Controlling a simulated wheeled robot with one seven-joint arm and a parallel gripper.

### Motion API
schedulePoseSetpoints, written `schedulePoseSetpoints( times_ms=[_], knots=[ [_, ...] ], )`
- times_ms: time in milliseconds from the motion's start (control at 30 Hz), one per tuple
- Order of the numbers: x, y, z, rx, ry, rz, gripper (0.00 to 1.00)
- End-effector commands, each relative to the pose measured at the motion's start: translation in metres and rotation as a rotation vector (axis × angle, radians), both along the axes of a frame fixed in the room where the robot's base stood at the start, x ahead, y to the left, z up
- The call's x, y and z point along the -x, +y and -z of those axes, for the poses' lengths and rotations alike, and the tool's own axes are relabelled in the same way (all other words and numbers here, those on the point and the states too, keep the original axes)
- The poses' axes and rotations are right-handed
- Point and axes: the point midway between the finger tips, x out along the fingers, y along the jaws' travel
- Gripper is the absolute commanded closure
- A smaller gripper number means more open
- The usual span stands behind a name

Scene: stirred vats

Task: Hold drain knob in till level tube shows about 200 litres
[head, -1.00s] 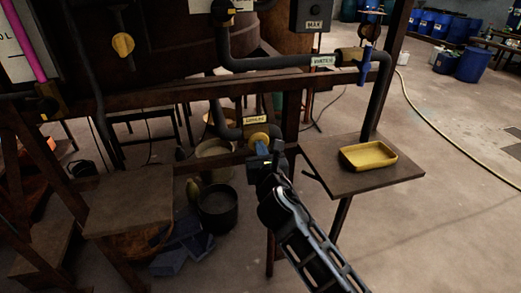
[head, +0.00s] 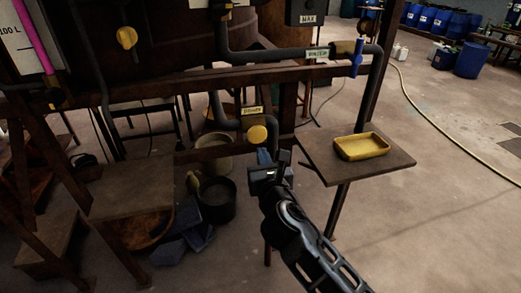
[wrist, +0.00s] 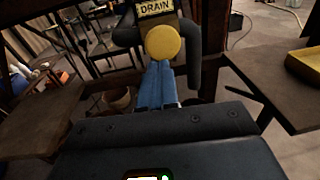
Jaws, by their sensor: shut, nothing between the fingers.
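The yellow round drain knob (head: 257,133) sits on the pipe under a small drain label (head: 252,111); in the wrist view the knob (wrist: 163,42) is fully visible. My gripper (head: 264,155) is shut and empty, its blue fingertips just below and in front of the knob, seemingly apart from it. In the wrist view the closed fingers (wrist: 160,68) point up toward the knob's lower edge. The level tube (head: 36,38) is a pink column at the upper left, beside a white scale marked 100 L (head: 12,32). Its upper end is out of view.
A water pipe with a blue-handled valve (head: 357,58) runs above right. A small shelf (head: 390,162) holds a yellow tray (head: 361,147) right of my gripper. A dark bucket (head: 216,200) and blue blocks lie below left. A yellow knob (head: 126,38) is higher up. Open floor lies right.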

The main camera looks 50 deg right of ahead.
Motion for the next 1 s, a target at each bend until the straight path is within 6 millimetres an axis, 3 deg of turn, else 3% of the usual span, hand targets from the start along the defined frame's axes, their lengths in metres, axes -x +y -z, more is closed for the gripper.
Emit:
schedulePoseSetpoints(
  times_ms=[200,400,1000],
  knots=[
    [0.028,0.023,0.000,0.000,0.001,-0.001,1.00],
    [0.041,0.033,-0.001,-0.001,0.001,0.000,1.00],
    [0.043,0.035,-0.002,-0.001,0.001,0.001,1.00]
  ],
)
